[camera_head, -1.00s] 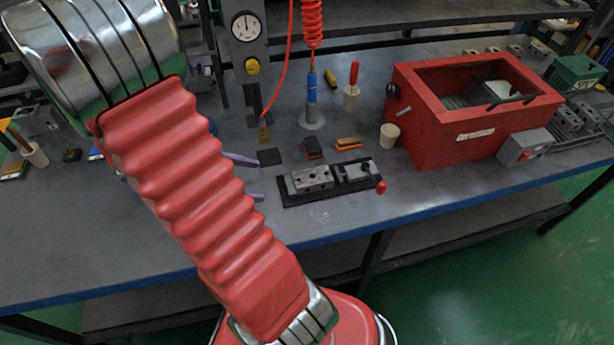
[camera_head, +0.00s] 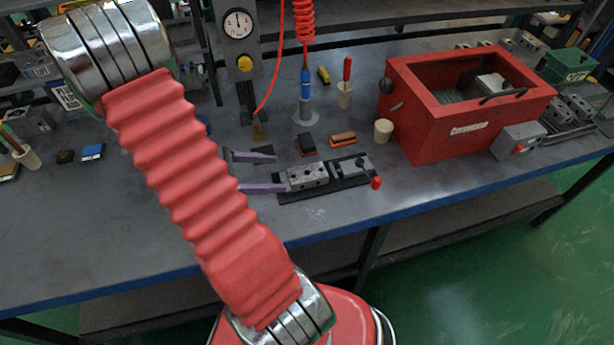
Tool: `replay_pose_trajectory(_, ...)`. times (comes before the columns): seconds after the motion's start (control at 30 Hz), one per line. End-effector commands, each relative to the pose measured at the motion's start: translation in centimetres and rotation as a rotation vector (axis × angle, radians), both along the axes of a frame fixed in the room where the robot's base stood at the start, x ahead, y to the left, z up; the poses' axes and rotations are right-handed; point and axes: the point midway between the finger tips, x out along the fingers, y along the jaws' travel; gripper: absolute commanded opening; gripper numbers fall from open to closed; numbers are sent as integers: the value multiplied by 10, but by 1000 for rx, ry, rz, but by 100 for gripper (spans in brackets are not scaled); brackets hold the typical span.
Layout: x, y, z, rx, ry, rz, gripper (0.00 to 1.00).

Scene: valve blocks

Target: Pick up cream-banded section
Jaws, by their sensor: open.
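A grey valve block (camera_head: 308,177) with dark holes sits in a black fixture (camera_head: 322,193) just right of the fingertips. The lower fingertip is close to its left end; I cannot tell if they touch. A second grey block (camera_head: 355,166) sits at the fixture's right, by a red-knobbed handle (camera_head: 376,183). I cannot make out a cream band on any section.
A black block (camera_head: 307,144) and an orange-brown brush-like piece (camera_head: 343,139) lie behind the fixture. A cream cup (camera_head: 383,131) and a large red open cabinet (camera_head: 464,120) stand right. A blue hanging tool (camera_head: 305,86) stands behind. The bench front is clear.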

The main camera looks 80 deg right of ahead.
Motion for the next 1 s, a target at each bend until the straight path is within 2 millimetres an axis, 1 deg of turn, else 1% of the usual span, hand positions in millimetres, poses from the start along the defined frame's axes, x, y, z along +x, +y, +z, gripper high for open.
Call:
replay_pose_trajectory(0.03,-8,-3,-3,3,2,-3,67)
replay_pose_trajectory(0.2,-28,-15,-13,3,0,-3,67)
replay_pose_trajectory(0.4,-46,-26,-22,1,1,-1,67)
replay_pose_trajectory(0.5,-49,-29,-24,1,0,0,67)
replay_pose_trajectory(0.83,-49,-29,-24,1,-1,1,67)
replay_pose_trajectory(1.0,-58,-35,-29,2,1,-1,67)
